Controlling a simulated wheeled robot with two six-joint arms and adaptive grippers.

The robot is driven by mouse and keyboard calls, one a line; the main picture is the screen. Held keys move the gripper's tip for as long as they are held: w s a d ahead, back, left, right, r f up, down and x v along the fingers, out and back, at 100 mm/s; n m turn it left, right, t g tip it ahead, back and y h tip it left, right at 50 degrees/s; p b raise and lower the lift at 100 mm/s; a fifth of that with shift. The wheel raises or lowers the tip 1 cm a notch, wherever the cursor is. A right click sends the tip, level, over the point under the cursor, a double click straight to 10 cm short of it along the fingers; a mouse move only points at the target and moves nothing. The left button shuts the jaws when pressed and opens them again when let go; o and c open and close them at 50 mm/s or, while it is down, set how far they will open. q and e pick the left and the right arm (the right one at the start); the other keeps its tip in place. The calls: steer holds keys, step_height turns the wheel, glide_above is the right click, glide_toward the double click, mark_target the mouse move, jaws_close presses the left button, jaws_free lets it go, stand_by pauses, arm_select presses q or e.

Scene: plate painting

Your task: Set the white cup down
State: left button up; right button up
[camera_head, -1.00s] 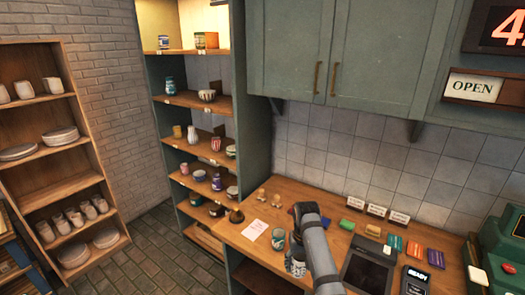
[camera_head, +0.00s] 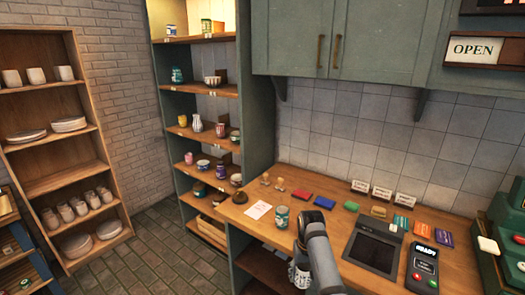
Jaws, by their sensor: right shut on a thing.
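My right gripper (camera_head: 301,258) is at the lower middle of the head view, at the front edge of the counter. It is shut on a white cup (camera_head: 300,277) with dark blue markings, partly hidden by the gripper and arm. The cup appears in front of the counter edge; whether it touches anything cannot be told. Plain white cups (camera_head: 37,75) also stand on the left rack, several of them on two of its shelves. My left gripper is not in view.
A wooden counter (camera_head: 255,228) holds a green patterned cup (camera_head: 282,217), a paper card (camera_head: 258,210), coloured blocks, a dark tablet (camera_head: 373,252) and a card reader (camera_head: 423,265). A green shelf unit (camera_head: 205,90) with pottery stands at the left. Bare floor lies between the racks.

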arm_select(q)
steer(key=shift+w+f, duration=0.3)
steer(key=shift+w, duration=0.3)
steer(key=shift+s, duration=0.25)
